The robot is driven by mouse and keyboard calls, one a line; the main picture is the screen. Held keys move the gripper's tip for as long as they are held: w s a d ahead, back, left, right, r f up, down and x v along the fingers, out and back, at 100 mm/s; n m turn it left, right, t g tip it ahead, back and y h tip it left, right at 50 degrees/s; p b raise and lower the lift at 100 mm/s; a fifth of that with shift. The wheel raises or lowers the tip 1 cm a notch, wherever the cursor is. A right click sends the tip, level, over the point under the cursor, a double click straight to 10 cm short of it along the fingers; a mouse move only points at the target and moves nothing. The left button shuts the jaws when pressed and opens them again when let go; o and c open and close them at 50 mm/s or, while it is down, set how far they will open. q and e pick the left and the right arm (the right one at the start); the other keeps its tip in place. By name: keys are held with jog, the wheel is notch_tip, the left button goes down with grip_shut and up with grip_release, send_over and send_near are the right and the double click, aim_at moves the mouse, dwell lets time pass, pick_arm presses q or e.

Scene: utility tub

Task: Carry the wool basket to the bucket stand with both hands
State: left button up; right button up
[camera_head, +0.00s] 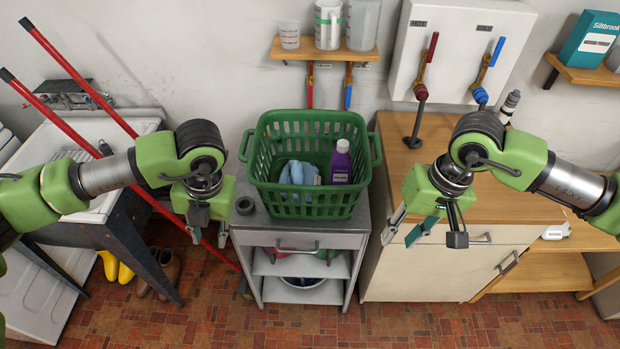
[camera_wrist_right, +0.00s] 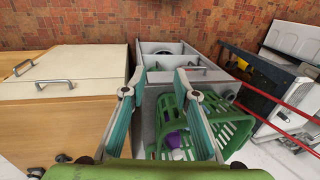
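The green slatted basket (camera_head: 308,198) stands upright on a grey cabinet (camera_head: 360,225) with open lower shelves. It holds a light blue cloth (camera_head: 298,174) and a purple bottle (camera_head: 340,165). It has a loop handle on each side. My left gripper (camera_head: 208,230) is open and empty, left of the basket and apart from it. My right gripper (camera_head: 428,228) is open and empty, right of the basket and apart from it. In the right wrist view, the basket (camera_wrist_right: 232,130) shows beyond my right gripper's spread fingers (camera_wrist_right: 157,85). I cannot tell which surface is the bucket stand.
A dark ring-shaped object (camera_head: 245,205) sits on the cabinet beside the basket. A wooden counter (camera_head: 495,195) stands to the right, mostly bare. A white sink (camera_head: 75,150) and red poles (camera_head: 75,70) are at left. A shelf with jugs (camera_head: 325,53) hangs above.

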notch_tip(320, 180, up, 9)
jog(key=d, duration=0.1)
jog(key=shift+w+d, duration=0.35)
jog(key=shift+d, duration=0.05)
jog(key=shift+s, duration=0.1)
